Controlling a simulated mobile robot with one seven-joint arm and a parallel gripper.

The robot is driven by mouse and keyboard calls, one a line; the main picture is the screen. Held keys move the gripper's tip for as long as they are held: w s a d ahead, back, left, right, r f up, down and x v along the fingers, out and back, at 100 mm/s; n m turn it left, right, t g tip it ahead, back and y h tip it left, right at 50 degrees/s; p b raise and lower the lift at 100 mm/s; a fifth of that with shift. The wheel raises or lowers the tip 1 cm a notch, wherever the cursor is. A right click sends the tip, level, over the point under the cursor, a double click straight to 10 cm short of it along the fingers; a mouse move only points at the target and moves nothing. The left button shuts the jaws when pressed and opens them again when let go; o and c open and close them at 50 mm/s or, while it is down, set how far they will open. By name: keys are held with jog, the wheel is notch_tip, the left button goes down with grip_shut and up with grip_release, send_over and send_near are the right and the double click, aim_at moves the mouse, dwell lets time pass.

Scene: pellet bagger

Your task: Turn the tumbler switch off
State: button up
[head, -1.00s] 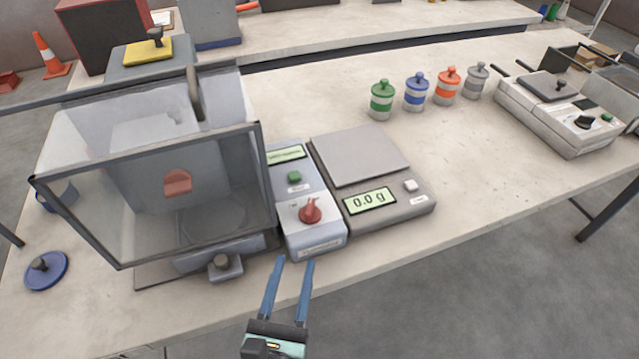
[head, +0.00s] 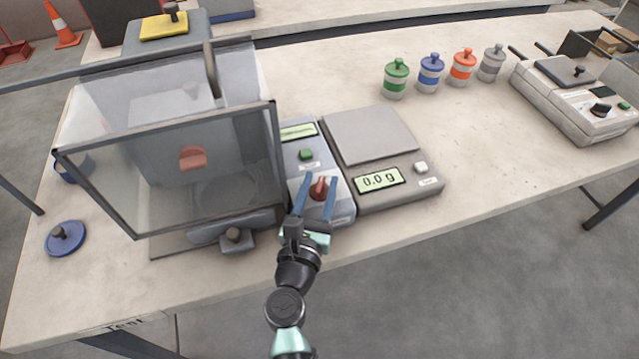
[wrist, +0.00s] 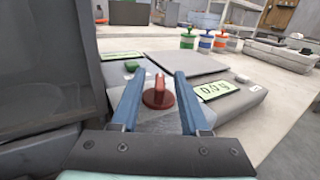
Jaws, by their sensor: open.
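The tumbler control is a grey box with a red rotary knob (head: 319,188) on its sloped front panel, a green button (head: 306,154) and a small green display (head: 298,131). My gripper (head: 316,184) is open, with one blue finger on each side of the red knob. In the wrist view the knob (wrist: 158,94) stands between the two open fingers, and I cannot tell whether they touch it. The tumbler (head: 263,190), a box with a clear front cover, stands just left of the control. The writing beside the knob is too small to read.
A scale (head: 413,189) reading 0.0 g stands close on the right of the control. Several lidded jars (head: 431,73) stand behind it. A sealer-like machine (head: 570,98) is at the far right. A blue lid (head: 66,239) lies at the left. The front right tabletop is clear.

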jog(key=shift+w, duration=0.1)
grip_shut()
jog(key=shift+d+n+y, duration=0.1)
jog(key=shift+n+y, duration=0.3)
jog(key=shift+y, duration=0.2)
jog(key=shift+d+n+y, duration=0.15)
jog(key=shift+n+y, duration=0.95)
jog(key=shift+y, duration=0.7)
jog(key=n+y, duration=0.2)
jog(key=y, duration=0.1)
jog(key=n+g+y, duration=0.1)
jog(key=y, duration=0.1)
jog(key=shift+d+n+y, duration=0.15)
jog(key=shift+n+y, duration=0.25)
jog(key=n+g+y, duration=0.1)
jog(key=n+y, duration=0.1)
jog(key=y, duration=0.1)
jog(key=shift+w+g, duration=0.1)
jog(key=shift+g, duration=0.2)
jog(key=shift+n+g+y+b, duration=0.8)
jog(key=shift+n+g+y, duration=0.75)
jog(key=shift+y, duration=0.25)
grip_release()
